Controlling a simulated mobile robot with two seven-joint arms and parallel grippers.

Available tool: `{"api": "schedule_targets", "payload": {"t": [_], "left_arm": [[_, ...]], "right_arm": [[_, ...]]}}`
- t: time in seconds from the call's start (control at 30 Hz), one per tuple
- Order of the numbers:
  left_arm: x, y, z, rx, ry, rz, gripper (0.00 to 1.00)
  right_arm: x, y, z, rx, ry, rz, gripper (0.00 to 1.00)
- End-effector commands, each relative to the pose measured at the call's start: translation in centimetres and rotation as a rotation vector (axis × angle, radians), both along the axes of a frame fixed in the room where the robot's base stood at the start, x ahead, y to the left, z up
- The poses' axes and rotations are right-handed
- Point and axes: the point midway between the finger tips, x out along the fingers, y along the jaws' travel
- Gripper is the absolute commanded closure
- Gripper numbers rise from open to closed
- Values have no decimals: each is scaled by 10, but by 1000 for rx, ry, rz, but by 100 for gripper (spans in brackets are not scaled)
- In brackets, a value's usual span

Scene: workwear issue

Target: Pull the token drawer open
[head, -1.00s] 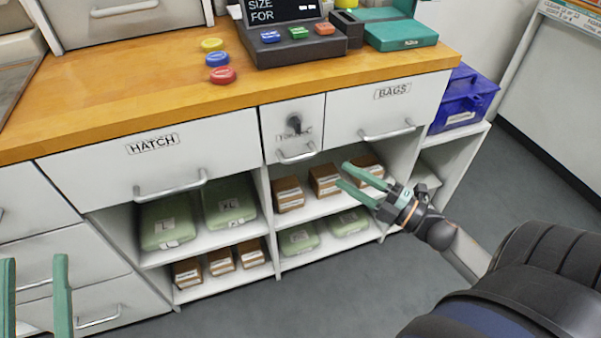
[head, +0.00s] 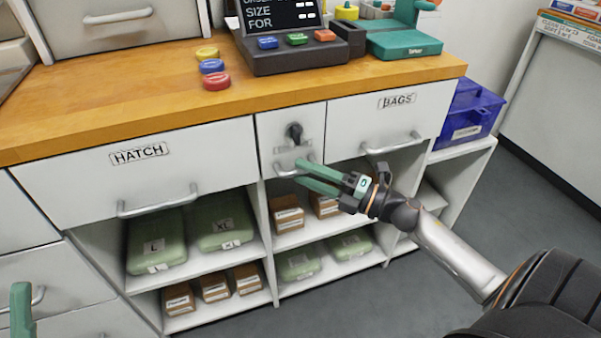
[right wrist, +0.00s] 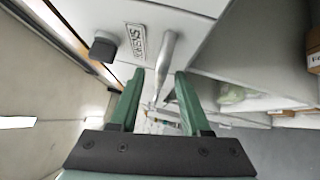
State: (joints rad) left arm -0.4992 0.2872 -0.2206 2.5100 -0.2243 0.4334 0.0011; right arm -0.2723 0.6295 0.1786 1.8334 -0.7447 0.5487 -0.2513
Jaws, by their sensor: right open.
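The token drawer (head: 290,133) is the narrow white one between the HATCH and BAGS drawers; its front looks flush with theirs. It has a black knob or key (head: 294,132) and a bar handle (head: 290,168). My right gripper (head: 299,172) is open at this handle, partly covering it. In the right wrist view, the handle (right wrist: 168,58) shows between and just beyond the two green fingertips (right wrist: 159,76), with no clear grip on it. The TOKENS label (right wrist: 136,42) lies beside it. One finger of my left gripper (head: 22,305) shows at the lower left.
The HATCH handle (head: 158,201) and BAGS handle (head: 391,143) stick out on either side. Open shelves below hold green packs (head: 157,240) and brown boxes (head: 287,213). Coloured tokens (head: 212,67) and an order terminal (head: 293,50) stand on the wooden counter (head: 120,105).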

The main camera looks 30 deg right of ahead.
Motion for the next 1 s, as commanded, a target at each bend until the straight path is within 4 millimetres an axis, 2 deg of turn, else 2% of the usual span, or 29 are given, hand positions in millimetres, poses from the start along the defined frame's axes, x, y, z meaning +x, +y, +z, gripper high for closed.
{"api": "schedule_targets", "payload": {"t": [0.2,0.5,0.93,1.0], "left_arm": [[0,0,-2,-2,2,-2,50],[0,0,-2,-2,3,-2,50],[0,0,-2,-1,3,-3,50],[0,0,-2,-1,3,-3,50]], "right_arm": [[13,8,2,0,0,0,53],[15,9,2,1,1,-1,53],[14,9,2,0,1,0,100],[14,9,2,0,1,0,100]]}}
